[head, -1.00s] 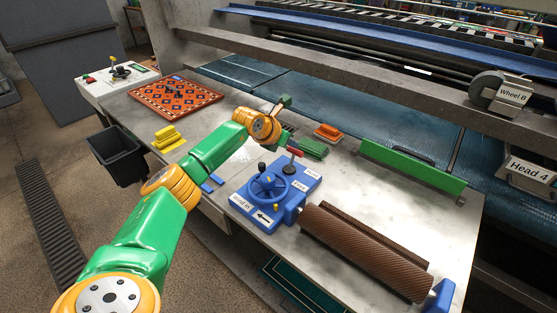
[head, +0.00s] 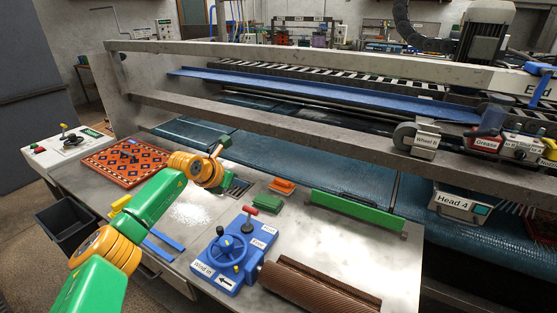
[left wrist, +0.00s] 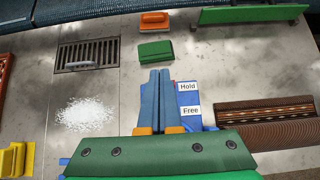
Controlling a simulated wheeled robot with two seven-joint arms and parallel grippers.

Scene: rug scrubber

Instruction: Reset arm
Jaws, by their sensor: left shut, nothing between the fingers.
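My left arm reaches in from the lower left in the head view. Its gripper (head: 219,150) is above the metal bench (head: 340,245), near the floor-style grate (head: 237,188); its fingers are hard to make out there. In the left wrist view the two blue-grey fingers (left wrist: 158,74) lie together, shut and empty. They point toward a green block (left wrist: 156,51) and overlap the blue winding unit (left wrist: 189,109) in the picture. My right gripper is not in view.
White powder (head: 191,214) lies on the bench. The blue handwheel unit (head: 236,256), a brown roller (head: 315,285), a green bar (head: 357,213) and an orange brush (head: 283,185) stand around it. A grey machine beam (head: 300,121) crosses behind. A patterned rug (head: 125,161) lies left.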

